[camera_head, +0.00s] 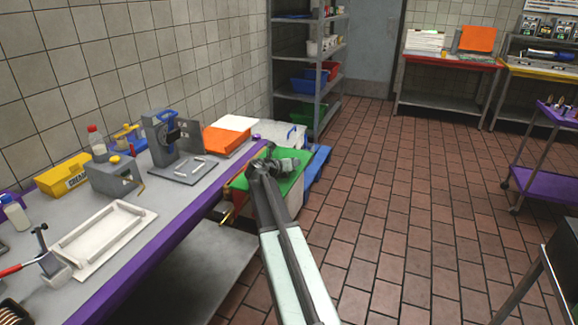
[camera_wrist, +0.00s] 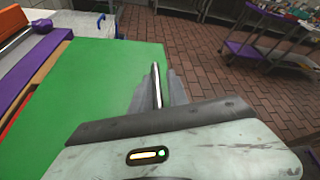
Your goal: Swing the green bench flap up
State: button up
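The green bench flap (camera_head: 291,185) is at the far end of the purple-edged bench, and it looks roughly level. In the wrist view the flap (camera_wrist: 90,88) is a broad flat green panel filling the left and middle. My gripper (camera_head: 284,162) is in front of the flap in the head view, overlapping its upper part. In the wrist view my gripper (camera_wrist: 158,86) lies across the flap's right edge. I cannot tell whether it touches the flap.
The grey bench (camera_head: 195,196) carries a white tray (camera_head: 141,212), a yellow bin (camera_head: 65,176) and an orange item (camera_head: 225,139). Shelves (camera_head: 308,60) stand behind.

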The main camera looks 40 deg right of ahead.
jog(key=shift+a, duration=0.1)
jog(key=p+v, duration=0.3)
jog(key=v, duration=0.4)
jog(key=shift+s+a+r, duration=0.2)
jog(key=shift+s+a, duration=0.05)
jog(key=shift+w+f, duration=0.1)
jog(key=shift+a, duration=0.1)
